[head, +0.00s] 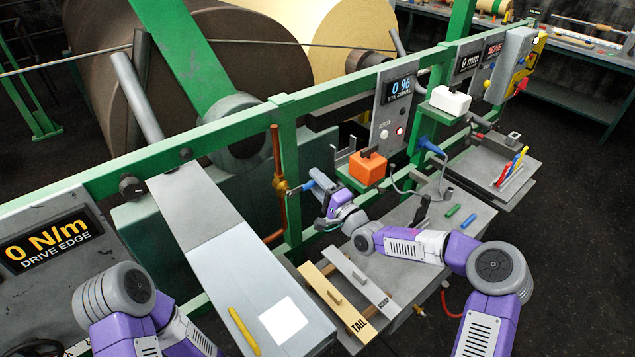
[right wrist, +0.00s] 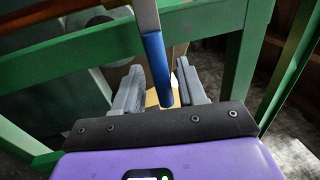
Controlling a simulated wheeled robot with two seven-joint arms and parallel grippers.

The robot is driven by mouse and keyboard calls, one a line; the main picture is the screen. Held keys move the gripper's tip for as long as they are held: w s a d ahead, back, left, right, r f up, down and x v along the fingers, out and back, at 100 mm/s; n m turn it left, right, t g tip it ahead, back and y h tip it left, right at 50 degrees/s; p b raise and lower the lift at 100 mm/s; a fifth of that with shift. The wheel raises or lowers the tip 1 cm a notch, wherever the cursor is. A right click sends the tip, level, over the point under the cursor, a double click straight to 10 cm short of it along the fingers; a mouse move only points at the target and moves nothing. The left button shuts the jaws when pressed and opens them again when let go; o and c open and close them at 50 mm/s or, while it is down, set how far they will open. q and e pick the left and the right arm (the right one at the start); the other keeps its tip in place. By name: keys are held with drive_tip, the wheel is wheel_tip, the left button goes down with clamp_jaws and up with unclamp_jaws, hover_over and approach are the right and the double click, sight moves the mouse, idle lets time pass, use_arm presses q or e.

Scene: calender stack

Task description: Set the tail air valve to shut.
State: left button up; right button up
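The valve has a brass body (head: 280,186) on a vertical copper pipe (head: 276,150) beside a green post. Its lever sticks out to the right, across the pipe, and ends in a blue grip (head: 319,178). My right gripper (head: 325,208) is at the grip end. In the right wrist view the blue grip (right wrist: 157,70) hangs between the two spread fingers of my right gripper (right wrist: 160,88), with gaps at both sides. No label on the valve is readable. My left arm shows at the lower left, but its gripper is outside the view.
Boards marked TAIL (head: 335,297) and SCRAP (head: 362,276) lie on the grey table below. A grey sloping cover (head: 225,265) with a yellow marker is at the left.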

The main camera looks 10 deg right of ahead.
drive_tip(key=v, duration=0.7)
drive_tip(key=shift+s, duration=0.3)
drive_tip(key=shift+d, duration=0.2)
